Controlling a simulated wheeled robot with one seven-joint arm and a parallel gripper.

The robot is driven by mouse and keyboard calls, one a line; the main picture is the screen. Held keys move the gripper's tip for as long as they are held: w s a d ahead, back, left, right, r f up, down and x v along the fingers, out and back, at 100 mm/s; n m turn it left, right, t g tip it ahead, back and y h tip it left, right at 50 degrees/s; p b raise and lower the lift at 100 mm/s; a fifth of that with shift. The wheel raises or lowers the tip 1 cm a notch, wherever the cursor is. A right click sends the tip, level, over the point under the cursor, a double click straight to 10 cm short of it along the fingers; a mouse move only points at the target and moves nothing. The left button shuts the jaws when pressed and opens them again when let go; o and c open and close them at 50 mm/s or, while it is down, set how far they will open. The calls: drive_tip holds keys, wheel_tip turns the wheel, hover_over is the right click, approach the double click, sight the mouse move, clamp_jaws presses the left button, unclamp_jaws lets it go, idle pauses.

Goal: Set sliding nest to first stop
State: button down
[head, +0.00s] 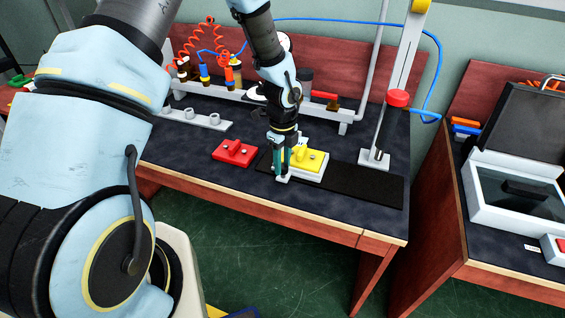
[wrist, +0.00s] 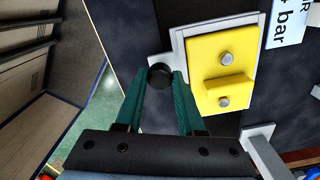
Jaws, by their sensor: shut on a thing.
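The sliding nest (head: 319,177) is a pale plate on a long black track (head: 365,186), near the track's left end in the head view. A yellow block (head: 308,160) with two bolt heads and a raised bar sits on it. In the wrist view, the nest (wrist: 181,45) has a small tab with a dark round knob (wrist: 159,75) at its corner. My gripper (head: 283,174) is low at the nest's left side. In the wrist view its green fingers (wrist: 160,82) are shut on the knob, one on each side. I cannot make out any stop mark on the track.
A red block (head: 236,152) lies left of the track. A press stand with a red knob (head: 398,98) rises behind the track's right part. A grey rail (head: 250,99) with fittings stands at the back. The track right of the nest is clear.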

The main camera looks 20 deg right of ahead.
drive_tip(key=shift+d, duration=0.1)
drive_tip(key=s+d+b, duration=0.1)
drive_tip(key=s+d, duration=0.5)
drive_tip(key=s+d+b, duration=0.2)
drive_tip(key=s+d, duration=0.4)
drive_tip(key=d, duration=0.1)
drive_tip(key=shift+s+d, duration=0.2)
drive_tip(key=shift+s, duration=0.1)
drive_tip(key=c, duration=0.5)
unclamp_jaws()
wheel_tip(320, 180, up, 11)
drive_tip(key=shift+f+b, duration=0.1)
drive_tip(key=shift+b, duration=0.85)
